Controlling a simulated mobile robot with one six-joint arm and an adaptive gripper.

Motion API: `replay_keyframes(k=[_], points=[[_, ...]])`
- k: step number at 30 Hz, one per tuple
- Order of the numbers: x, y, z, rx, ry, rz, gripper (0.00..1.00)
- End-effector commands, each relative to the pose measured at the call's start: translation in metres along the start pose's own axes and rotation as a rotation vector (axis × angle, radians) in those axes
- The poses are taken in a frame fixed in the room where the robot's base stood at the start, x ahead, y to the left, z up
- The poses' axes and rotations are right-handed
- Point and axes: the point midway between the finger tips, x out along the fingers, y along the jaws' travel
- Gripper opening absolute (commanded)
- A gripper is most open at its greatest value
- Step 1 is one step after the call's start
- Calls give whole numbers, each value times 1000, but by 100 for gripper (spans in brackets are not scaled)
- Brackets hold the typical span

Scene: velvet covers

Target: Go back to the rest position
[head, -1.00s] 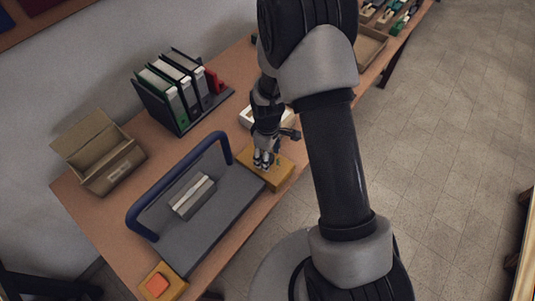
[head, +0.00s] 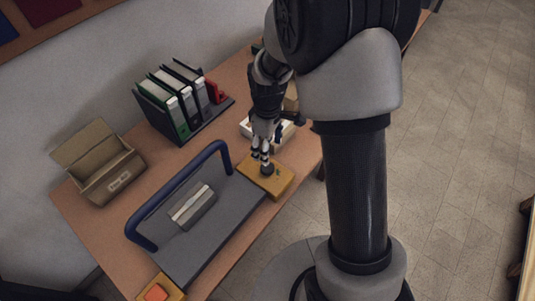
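My gripper (head: 261,158) points down over the yellow-orange box (head: 282,181) at the right end of the grey board. Its fingers look close together, but the view is too small to tell whether they are open or shut. I see nothing held between them. A small dark round part (head: 267,169) sits on top of the box just below the fingertips, and a small green mark shows beside it. I cannot tell whether the fingers touch it. My arm reaches in from the right and hides the far right of the table.
The grey board (head: 228,212) carries a blue arched bar (head: 185,182) and a stack of pale sheets (head: 192,207). A box with an orange button (head: 156,293) is at front left. An open cardboard box (head: 113,180), binders (head: 175,105) and a white tray (head: 262,138) stand behind.

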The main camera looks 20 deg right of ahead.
Motion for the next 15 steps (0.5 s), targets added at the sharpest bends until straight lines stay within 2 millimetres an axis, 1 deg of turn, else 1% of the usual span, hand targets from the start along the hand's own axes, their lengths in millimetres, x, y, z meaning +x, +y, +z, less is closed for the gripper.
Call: replay_keyframes(k=[1,4,15], points=[[-6,0,0,0,2,2,59],[-11,0,0,0,0,0,59],[-13,0,0,0,0,0,59]])
